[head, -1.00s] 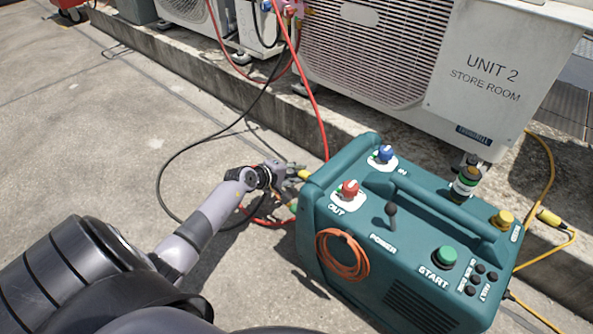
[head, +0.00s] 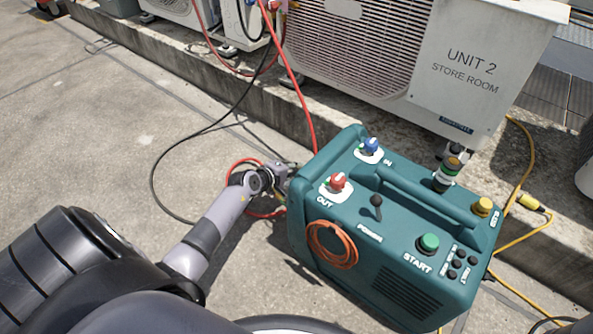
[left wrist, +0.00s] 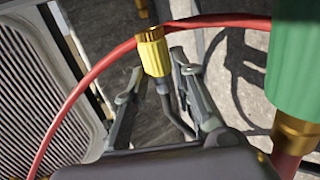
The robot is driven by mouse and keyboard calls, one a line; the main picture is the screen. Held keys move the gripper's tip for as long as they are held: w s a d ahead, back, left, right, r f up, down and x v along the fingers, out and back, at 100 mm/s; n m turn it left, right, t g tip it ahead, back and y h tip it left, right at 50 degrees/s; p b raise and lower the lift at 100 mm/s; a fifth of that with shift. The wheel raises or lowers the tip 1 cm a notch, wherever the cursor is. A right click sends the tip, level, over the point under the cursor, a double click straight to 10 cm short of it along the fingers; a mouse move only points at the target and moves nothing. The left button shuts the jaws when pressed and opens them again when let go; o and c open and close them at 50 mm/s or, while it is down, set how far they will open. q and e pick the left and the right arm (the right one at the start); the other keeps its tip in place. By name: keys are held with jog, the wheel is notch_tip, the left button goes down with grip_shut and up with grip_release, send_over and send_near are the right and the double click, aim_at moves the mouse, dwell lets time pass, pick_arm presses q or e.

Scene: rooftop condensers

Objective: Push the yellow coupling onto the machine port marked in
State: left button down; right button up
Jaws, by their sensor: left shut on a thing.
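The yellow coupling (left wrist: 154,57) has a brass end and a black hose behind it. My left gripper (left wrist: 160,82) is shut on it, with a finger on each side. A brass fitting (left wrist: 143,9) shows just beyond the coupling's brass end in the left wrist view; I cannot tell whether they touch. In the head view my left gripper (head: 287,172) is at the left end of the teal machine (head: 400,240). The blue knob (head: 370,146) marked IN is on its top; the port side is hidden there. My right gripper is not in view.
A red hose (left wrist: 100,66) crosses close to the yellow coupling, and a large green coupling (left wrist: 296,60) hangs near at the right. The Unit 2 condenser (head: 470,75) stands on a concrete kerb behind the machine. Concrete floor at the left is mostly clear.

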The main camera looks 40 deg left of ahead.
pick_arm(q)
jog(key=shift+s+d+p, duration=0.1)
jog(key=shift+d+p, duration=0.95)
jog(key=shift+d, duration=0.2)
dwell(1.7)
jog(key=shift+d, duration=0.3)
